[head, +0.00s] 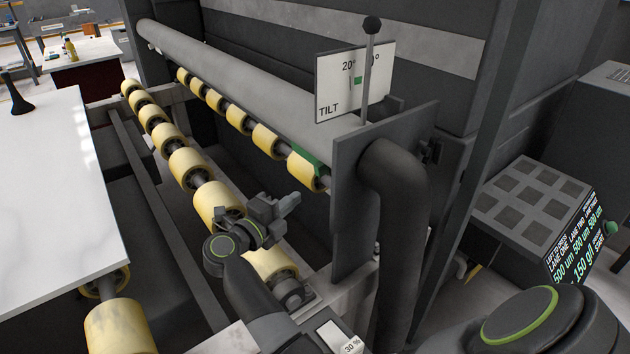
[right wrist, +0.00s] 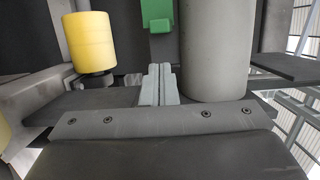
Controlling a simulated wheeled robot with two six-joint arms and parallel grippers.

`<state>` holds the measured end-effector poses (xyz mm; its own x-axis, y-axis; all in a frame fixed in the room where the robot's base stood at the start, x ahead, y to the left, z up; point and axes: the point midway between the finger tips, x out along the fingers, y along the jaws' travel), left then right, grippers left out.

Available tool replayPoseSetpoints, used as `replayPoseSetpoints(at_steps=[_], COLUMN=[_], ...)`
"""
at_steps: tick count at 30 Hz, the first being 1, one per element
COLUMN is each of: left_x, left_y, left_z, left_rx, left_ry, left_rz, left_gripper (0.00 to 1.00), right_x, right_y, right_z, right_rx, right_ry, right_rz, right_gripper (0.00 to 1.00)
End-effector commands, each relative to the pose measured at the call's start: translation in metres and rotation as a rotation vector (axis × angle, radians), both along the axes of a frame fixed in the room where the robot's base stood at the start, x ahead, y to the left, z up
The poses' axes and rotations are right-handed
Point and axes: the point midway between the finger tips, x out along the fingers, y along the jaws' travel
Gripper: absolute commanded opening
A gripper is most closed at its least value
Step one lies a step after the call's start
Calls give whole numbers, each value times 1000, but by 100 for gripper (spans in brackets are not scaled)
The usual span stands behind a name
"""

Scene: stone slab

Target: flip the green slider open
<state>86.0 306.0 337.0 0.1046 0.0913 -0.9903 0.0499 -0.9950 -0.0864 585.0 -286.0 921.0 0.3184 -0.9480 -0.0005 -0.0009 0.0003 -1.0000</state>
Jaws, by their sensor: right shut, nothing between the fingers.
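The green slider (head: 308,160) is a bright green piece at the near end of the back row of yellow rollers, beside the grey end plate. It also shows at the top of the right wrist view (right wrist: 157,14), between a yellow roller and a grey cylinder. My right gripper (head: 290,200) is below and in front of it, over the front roller row. Its fingers (right wrist: 158,72) are shut together and empty, and a gap shows between them and the green piece. My left gripper is not in view.
A grey end plate (head: 352,205) with a thick dark pipe (head: 402,200) stands right of the gripper. A tilt sign (head: 333,88) and a knobbed lever (head: 368,70) rise above it. A white slab (head: 45,190) lies at left. A control panel (head: 530,205) stands at right.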

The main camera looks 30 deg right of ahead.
Motion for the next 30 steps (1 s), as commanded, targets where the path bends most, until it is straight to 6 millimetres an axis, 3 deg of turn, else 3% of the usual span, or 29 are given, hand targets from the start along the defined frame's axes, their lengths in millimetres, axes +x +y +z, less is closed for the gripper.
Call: replayPoseSetpoints(at_steps=[13, 24, 30], left_x=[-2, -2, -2], left_y=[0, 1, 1], left_z=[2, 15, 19], left_rx=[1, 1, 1], left_ry=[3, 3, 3], left_rz=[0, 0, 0], left_gripper=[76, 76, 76], right_x=[2, 22, 30], right_y=[-8, -67, -89], right_z=[1, 2, 2], right_rx=[-2, -5, -2], right_ry=[0, 2, 0], right_rz=[-2, -3, -1], right_gripper=[0, 0, 0])
